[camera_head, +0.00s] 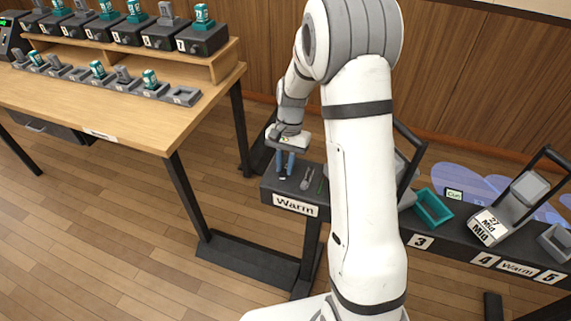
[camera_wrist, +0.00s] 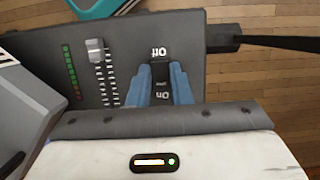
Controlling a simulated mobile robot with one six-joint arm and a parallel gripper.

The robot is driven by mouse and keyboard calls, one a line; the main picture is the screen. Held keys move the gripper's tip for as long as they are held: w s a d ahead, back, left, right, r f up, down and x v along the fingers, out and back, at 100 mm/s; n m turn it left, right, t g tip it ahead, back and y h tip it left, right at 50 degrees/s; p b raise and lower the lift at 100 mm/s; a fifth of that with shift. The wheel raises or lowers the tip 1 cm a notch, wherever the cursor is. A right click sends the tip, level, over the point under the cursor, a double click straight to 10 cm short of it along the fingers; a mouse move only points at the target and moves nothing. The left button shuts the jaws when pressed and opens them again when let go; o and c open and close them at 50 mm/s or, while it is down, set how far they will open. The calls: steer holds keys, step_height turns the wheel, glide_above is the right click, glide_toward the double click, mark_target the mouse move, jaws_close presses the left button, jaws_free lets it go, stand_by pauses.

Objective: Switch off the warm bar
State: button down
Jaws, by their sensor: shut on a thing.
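The warm bar (camera_head: 268,192) is a long black bar with a white "Warm" label (camera_head: 295,205) at its left end. My gripper (camera_head: 286,172), with blue fingers, points down onto this end. In the wrist view my gripper (camera_wrist: 160,80) is shut on a small dark switch (camera_wrist: 160,73) on the bar's panel.
A grey fader (camera_wrist: 96,50) and a coloured level strip (camera_wrist: 69,72) sit beside the switch. Lamps, including one labelled "Mid" (camera_head: 489,226), and a teal frame (camera_head: 433,207) stand along the bar. A wooden table (camera_head: 120,120) holds several small boxes at left.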

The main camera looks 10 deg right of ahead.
mark_target(286, 169)
steer(key=shift+s+a+t+h+b, duration=0.15)
steer(key=shift+t+h+b, duration=0.25)
steer(key=shift+t, duration=0.4)
steer(key=c, duration=1.3)
jaws_free()
steer(key=shift+w+d+r+p, duration=0.1)
steer(key=shift+w+r+p, duration=0.05)
steer(key=shift+r, duration=1.15)
steer(key=shift+w+d+r+p, duration=0.1)
steer(key=shift+d+r+p, duration=0.05)
steer(key=shift+r, duration=1.15)
steer(key=shift+w+d+r+p, duration=0.1)
steer(key=shift+w+r+p, duration=0.05)
steer(key=shift+r, duration=1.15)
steer(key=s+r+n+t+p, duration=0.1)
steer(key=s+r+n+p, duration=0.1)
steer(key=s+r, duration=0.3)
steer(key=s+d+r+n+t+p, duration=0.1)
steer(key=s+r+n+p, duration=0.1)
steer(key=s+r, duration=0.3)
steer(key=s+r+n+t+p, duration=0.1)
steer(key=s+r, duration=0.4)
steer(key=s, duration=0.6)
steer(key=shift+s+d+r+n+t+h+p, duration=0.15)
steer(key=shift+s+d+n+t+h+p, duration=0.25)
steer(key=shift+n+p, duration=0.45)
